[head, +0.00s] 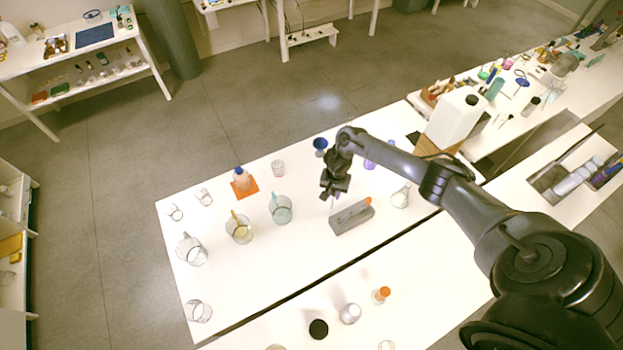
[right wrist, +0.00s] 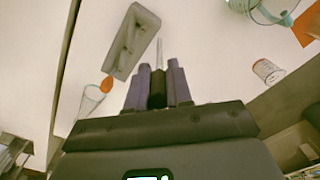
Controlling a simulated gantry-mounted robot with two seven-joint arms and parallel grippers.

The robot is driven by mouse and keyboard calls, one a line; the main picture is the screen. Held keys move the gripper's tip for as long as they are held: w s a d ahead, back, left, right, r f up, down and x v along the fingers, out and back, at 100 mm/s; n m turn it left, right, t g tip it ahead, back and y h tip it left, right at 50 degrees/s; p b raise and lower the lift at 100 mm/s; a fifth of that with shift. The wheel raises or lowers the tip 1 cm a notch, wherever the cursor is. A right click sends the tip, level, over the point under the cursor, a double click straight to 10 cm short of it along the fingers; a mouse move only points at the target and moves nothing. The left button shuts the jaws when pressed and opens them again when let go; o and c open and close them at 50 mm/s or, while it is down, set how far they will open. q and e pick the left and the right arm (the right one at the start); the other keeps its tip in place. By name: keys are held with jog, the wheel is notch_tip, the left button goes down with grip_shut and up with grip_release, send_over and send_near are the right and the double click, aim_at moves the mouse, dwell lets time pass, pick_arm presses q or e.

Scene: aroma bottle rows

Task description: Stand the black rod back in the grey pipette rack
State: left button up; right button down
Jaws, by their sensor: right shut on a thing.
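The grey pipette rack (head: 347,219) lies on the white table below and right of my right gripper (head: 335,190) in the head view. In the right wrist view the rack (right wrist: 132,42) shows several dark holes along its face, ahead and left of the fingers. My right gripper (right wrist: 158,84) is shut on the black rod (right wrist: 158,90), which shows dark between the fingers. A thin pale tip (right wrist: 159,52) points out beyond them, beside the rack and apart from it in the picture. Most of the rod is hidden by the fingers. My left gripper is not in view.
An orange-tipped thing (head: 368,201) is at the rack's right end, with a clear flask (head: 401,197) farther right. Glass beakers (head: 281,209) and a bottle on an orange mat (head: 243,186) stand left. A large white container (head: 455,120) stands behind.

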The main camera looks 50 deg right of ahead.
jog(key=s, duration=0.1)
jog(key=s+f, duration=0.1)
jog(key=s, duration=0.1)
jog(key=s+f, duration=0.1)
jog(key=shift+s+d+p, duration=0.25)
jog(key=shift+s+p, duration=0.05)
jog(key=shift+s, duration=0.1)
notch_tip(320, 180, down, 4)
jog(key=shift+r+b, duration=0.15)
jog(key=shift+b, duration=0.2)
dwell(0.6)
dwell(0.4)
jog(key=shift+f, duration=0.4)
dwell(0.4)
